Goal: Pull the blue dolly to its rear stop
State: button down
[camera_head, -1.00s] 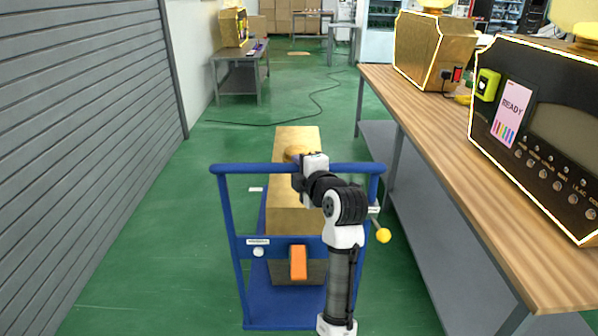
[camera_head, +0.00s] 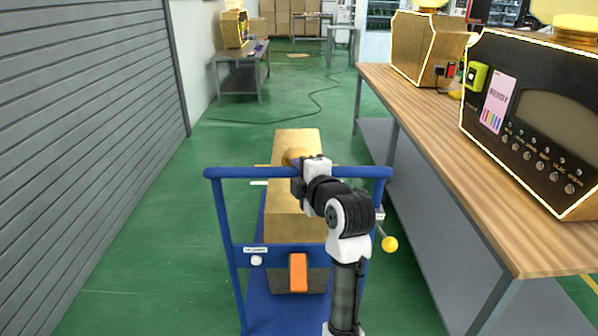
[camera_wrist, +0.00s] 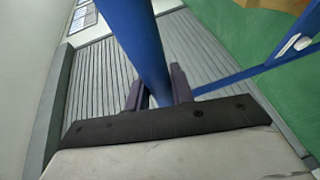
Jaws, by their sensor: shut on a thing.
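The blue dolly (camera_head: 235,250) stands in front of me, its top handle bar running across the picture. A long gold box (camera_head: 297,228) lies on its deck. In the wrist view the blue bar (camera_wrist: 137,45) passes between the two dark fingers of my gripper (camera_wrist: 157,90). An orange pedal-like part (camera_head: 298,272) sits low in the middle of the dolly frame. A yellow ball-ended lever (camera_head: 389,244) sticks out at its right side. The dolly's wheels and any rear stop are hidden or out of view.
A wooden-topped bench (camera_head: 450,165) with a black machine (camera_head: 530,120) and a gold machine (camera_head: 425,50) runs along the right, close to the dolly. A grey shutter wall (camera_head: 90,130) is on the left. Green floor (camera_head: 170,260) is clear between. A cable (camera_head: 300,112) lies ahead.

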jog(key=shift+s+f, duration=0.15)
jog(key=c, duration=1.2)
grip_release()
jog(key=shift+s, duration=0.1)
jog(key=b+v, duration=0.1)
jog(key=v, duration=1.2)
jog(key=shift+s+d+r+b, duration=0.15)
jog(key=shift+s+r+b, duration=0.1)
jog(key=shift+s+b, duration=0.1)
